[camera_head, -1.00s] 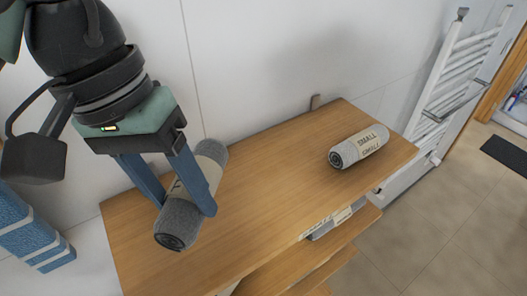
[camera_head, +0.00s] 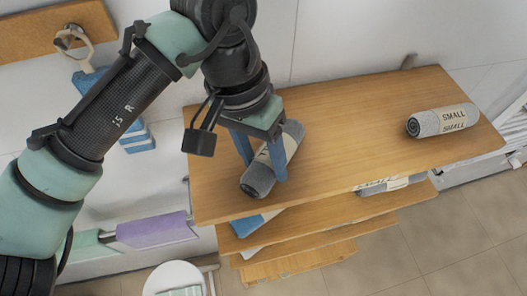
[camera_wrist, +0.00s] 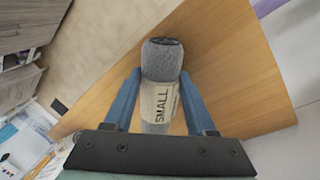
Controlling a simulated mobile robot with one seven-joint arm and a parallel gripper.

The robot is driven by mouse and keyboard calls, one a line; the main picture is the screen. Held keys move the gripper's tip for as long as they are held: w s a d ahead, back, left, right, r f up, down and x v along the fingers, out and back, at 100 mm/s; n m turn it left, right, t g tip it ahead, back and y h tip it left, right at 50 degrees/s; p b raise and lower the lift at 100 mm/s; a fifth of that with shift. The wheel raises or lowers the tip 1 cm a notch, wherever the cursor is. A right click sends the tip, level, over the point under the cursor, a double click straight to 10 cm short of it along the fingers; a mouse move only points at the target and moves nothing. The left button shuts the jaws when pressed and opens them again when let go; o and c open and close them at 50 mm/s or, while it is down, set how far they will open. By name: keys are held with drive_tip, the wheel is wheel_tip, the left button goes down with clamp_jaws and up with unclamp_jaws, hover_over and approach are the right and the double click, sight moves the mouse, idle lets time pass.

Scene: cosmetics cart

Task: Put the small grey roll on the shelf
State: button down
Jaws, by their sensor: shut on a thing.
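My gripper (camera_head: 262,160) is shut on a small grey roll (camera_head: 257,181) with a beige band, its blue fingers on both sides of it. The roll is over the left part of the wooden top shelf (camera_head: 345,130); I cannot tell whether it touches the wood. In the wrist view the roll (camera_wrist: 162,62) lies between the fingers (camera_wrist: 158,95), its band reading SMALL, with the board below it. A second grey roll (camera_head: 430,123), also marked SMALL, lies on the right end of the same board.
Lower wooden shelves (camera_head: 320,215) hold a blue item (camera_head: 255,222) and another banded roll (camera_head: 388,184). Purple and green towels (camera_head: 155,229) hang at the left, with a round white lid (camera_head: 174,278) below. The middle of the top board is clear.

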drive_tip(key=shift+f, duration=0.1)
drive_tip(key=shift+f, duration=0.1)
drive_tip(key=shift+c, duration=1.1)
unclamp_jaws()
drive_tip(key=b+v, duration=0.3)
drive_tip(key=v, duration=0.9)
drive_tip(key=shift+r, duration=0.2)
drive_tip(key=shift+d, duration=0.1)
